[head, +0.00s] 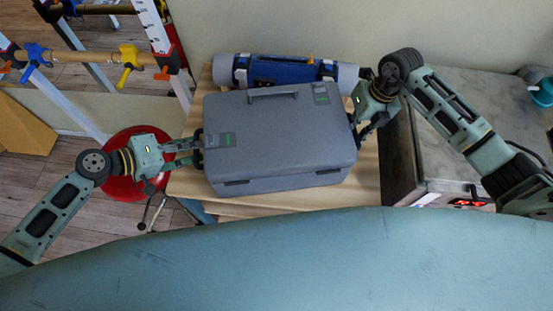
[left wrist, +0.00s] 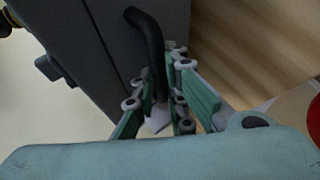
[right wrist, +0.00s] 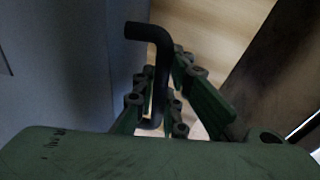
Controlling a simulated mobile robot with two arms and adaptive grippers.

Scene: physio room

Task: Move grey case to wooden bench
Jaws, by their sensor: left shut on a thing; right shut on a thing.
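The grey case (head: 275,135) lies closed and flat over a light wooden bench top (head: 280,201) in the head view. I cannot tell whether it touches the wood. My left gripper (head: 192,152) is shut on the black handle at the case's left side; that handle (left wrist: 150,45) shows between the fingers in the left wrist view. My right gripper (head: 359,125) is shut on the black handle at the case's right side; it shows in the right wrist view (right wrist: 157,75). The case's underside is hidden.
A rolled blue and grey bundle (head: 285,72) lies behind the case. A red round stool (head: 125,188) stands at left, beside a parallel-bar frame. A grey-topped cabinet (head: 455,95) stands at right. A teal padded surface (head: 280,260) fills the front.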

